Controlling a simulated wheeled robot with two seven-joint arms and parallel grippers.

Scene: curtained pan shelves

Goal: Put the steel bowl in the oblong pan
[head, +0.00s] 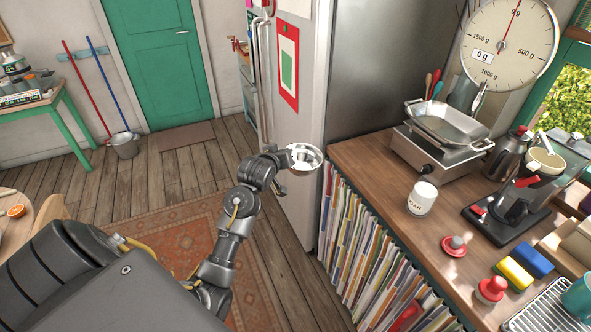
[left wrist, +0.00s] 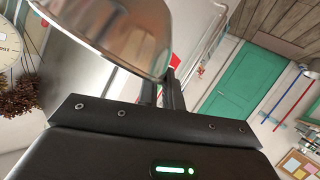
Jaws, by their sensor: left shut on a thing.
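The steel bowl (head: 304,157) is held in the air by my left gripper (head: 287,166), left of the counter and in front of the fridge side. In the left wrist view the shiny bowl (left wrist: 120,35) fills the upper left, and my left gripper (left wrist: 165,92) is shut on it. The oblong pan (head: 445,125) is a grey metal pan with handles. It stands on a steel scale at the back of the counter, to the right of the bowl and apart from it. The inside of the pan looks empty. My right gripper is in neither view.
The wooden counter (head: 375,160) has clear room at its left front. A dial (head: 508,45) rises behind the pan.

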